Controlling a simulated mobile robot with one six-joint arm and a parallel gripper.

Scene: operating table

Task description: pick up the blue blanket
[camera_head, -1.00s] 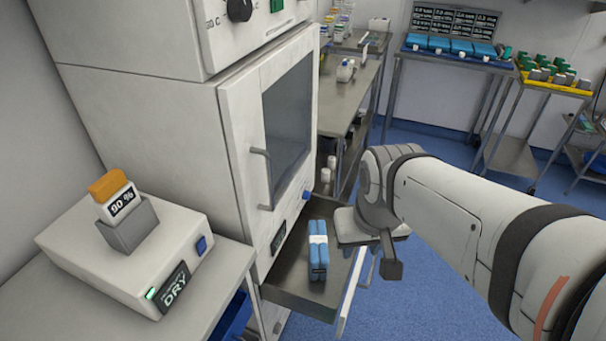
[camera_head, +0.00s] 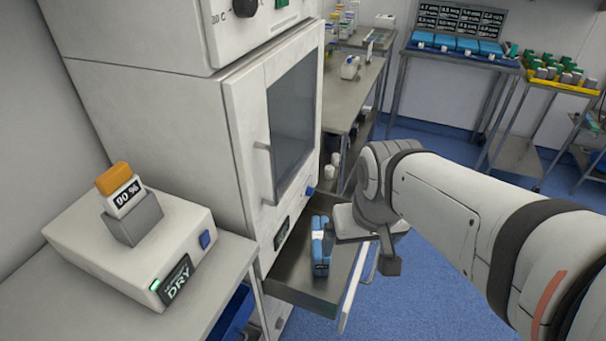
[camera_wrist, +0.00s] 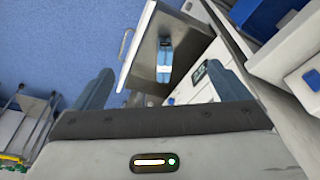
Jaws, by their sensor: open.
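The blue blanket (camera_head: 321,262) is a folded blue bundle with a white band. It lies in the open grey drawer (camera_head: 298,286) below the cabinet door. The blanket also shows in the wrist view (camera_wrist: 164,58), between and beyond my two fingers. My gripper (camera_wrist: 161,82) is open and empty, its bluish fingers spread wide to either side. In the head view the end of my arm is over the right side of the drawer and overlaps the blanket's right edge; the fingertips are not clear there.
A white device with a DRY display (camera_head: 130,250) sits on a side table at left. Behind are a steel bench (camera_head: 350,100) and a table with several blue bundles (camera_head: 455,46). Blue floor lies open at right.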

